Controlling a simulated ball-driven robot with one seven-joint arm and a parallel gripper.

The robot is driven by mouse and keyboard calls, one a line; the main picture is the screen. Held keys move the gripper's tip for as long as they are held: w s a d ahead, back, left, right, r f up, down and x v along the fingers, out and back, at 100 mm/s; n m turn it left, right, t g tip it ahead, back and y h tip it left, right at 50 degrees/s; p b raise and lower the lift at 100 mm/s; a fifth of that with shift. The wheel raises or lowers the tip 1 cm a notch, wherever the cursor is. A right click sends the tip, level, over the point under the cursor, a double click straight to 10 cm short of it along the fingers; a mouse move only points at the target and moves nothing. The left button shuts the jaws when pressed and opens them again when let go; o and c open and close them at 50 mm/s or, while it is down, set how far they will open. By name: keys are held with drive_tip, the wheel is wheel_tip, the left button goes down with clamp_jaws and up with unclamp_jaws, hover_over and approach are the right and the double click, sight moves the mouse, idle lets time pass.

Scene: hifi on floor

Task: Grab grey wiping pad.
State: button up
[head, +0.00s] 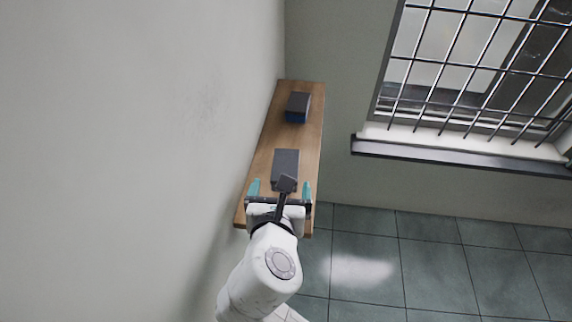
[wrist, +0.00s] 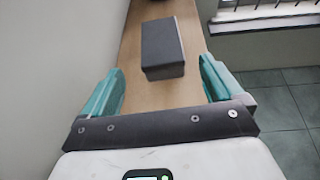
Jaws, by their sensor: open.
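A grey wiping pad (head: 286,162), a dark grey block, lies on the wooden shelf in front of my gripper. It also shows in the wrist view (wrist: 162,46), just beyond the fingertips and roughly centred between them. My gripper (head: 280,188) is open, with its teal fingers spread to either side and nothing between them. It also shows in the wrist view (wrist: 162,80). The near end of the pad is partly hidden by my gripper in the head view.
The narrow wooden shelf (head: 262,150) runs along the left wall. A dark box with a blue lower part (head: 297,108) stands at its far end. A barred window (head: 470,70) with a dark sill (head: 450,155) is at the right. The tiled floor (head: 430,265) is clear.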

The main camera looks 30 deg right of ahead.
sight(285, 171)
drive_tip(key=shift+p+x, duration=0.35)
drive_tip(key=shift+x, duration=3.45)
drive_tip(key=shift+d, duration=0.15)
drive_tip(key=c, duration=1)
drive_tip(key=shift+c, duration=0.2)
drive_tip(key=shift+r, duration=0.15)
